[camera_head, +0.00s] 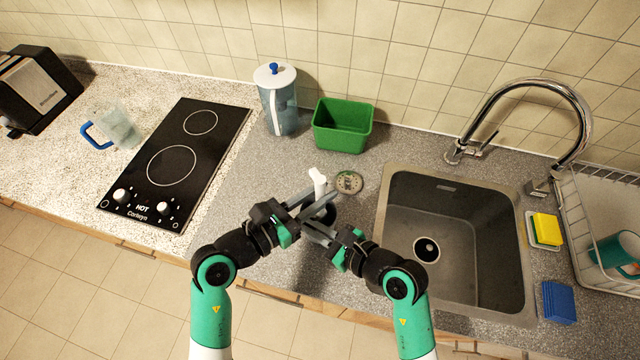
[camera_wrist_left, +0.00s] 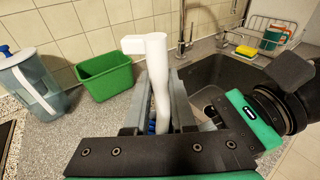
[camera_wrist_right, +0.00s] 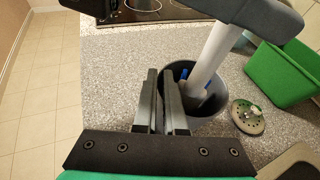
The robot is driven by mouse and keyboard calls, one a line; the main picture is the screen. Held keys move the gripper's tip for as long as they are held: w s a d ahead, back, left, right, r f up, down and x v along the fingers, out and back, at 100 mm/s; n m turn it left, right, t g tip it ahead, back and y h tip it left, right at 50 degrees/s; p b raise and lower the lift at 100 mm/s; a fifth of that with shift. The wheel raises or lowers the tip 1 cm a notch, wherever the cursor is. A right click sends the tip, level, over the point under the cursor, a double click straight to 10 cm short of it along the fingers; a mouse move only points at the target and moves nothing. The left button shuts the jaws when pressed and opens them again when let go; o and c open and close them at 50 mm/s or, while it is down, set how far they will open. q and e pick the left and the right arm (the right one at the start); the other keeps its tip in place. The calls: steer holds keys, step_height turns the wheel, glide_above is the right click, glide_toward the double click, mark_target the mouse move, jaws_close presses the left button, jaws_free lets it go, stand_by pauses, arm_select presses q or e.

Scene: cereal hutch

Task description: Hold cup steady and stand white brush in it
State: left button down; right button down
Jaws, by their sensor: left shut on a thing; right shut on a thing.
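The white brush (camera_head: 318,181) is upright with a slight tilt; its L-shaped top end shows in the left wrist view (camera_wrist_left: 145,46). My left gripper (camera_head: 322,196) is shut on the brush above the cup. The dark grey cup (camera_wrist_right: 208,126) stands on the counter, partly hidden by the grippers in the head view (camera_head: 331,215). In the right wrist view the brush (camera_wrist_right: 214,56) slants down into the cup's mouth, with blue parts beside its lower end. My right gripper (camera_wrist_right: 162,78) is shut on the cup's near wall. Whether the brush touches the cup's bottom is hidden.
A round patterned disc (camera_head: 348,182) lies close behind the cup. A green bin (camera_head: 342,125) and a lidded pitcher (camera_head: 278,100) stand near the wall. The sink (camera_head: 455,240) is to the right, the black hob (camera_head: 180,160) to the left.

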arm_select(q)
steer(key=shift+f, duration=0.35)
arm_select(e)
steer(key=shift+s+f, duration=0.1)
steer(key=shift+f, duration=0.3)
arm_select(q)
steer(key=c, duration=0.7)
jaws_free()
steer(key=v, duration=1.2)
